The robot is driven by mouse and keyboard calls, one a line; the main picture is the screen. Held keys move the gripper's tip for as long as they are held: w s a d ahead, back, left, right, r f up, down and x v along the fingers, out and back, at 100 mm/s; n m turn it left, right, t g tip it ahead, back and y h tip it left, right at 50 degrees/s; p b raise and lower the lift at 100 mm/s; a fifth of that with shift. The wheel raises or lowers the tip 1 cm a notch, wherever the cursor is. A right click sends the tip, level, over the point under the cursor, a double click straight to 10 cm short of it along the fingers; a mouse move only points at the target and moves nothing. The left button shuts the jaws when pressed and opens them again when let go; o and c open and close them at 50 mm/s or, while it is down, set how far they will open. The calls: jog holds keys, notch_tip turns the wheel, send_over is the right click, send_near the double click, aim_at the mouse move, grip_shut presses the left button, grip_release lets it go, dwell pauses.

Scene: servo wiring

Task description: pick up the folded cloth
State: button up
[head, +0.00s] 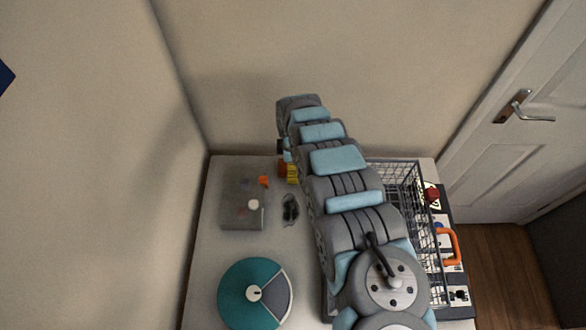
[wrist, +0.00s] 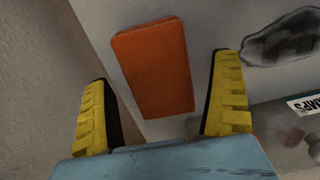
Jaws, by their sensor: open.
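A flat orange-red rectangle (wrist: 153,66), which I take to be the folded cloth, lies on the table in the wrist view; no fold lines show. In the head view it shows as a small orange patch (head: 282,168) near the table's far edge, partly hidden by my gripper. My gripper (wrist: 166,112) is open. Its yellow fingers are on either side of the near end of the cloth, apart from it and holding nothing. In the head view the yellow fingers (head: 291,173) are right beside the cloth.
A teal round object (head: 252,294) is nearer. A wire basket (head: 405,180) stands behind my arm on the right. Walls border the table's far and left sides.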

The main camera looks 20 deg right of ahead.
jog(key=shift+f, duration=0.5)
jog(key=c, duration=1.2)
jog(key=shift+o, duration=0.2)
jog(key=shift+r, duration=0.15)
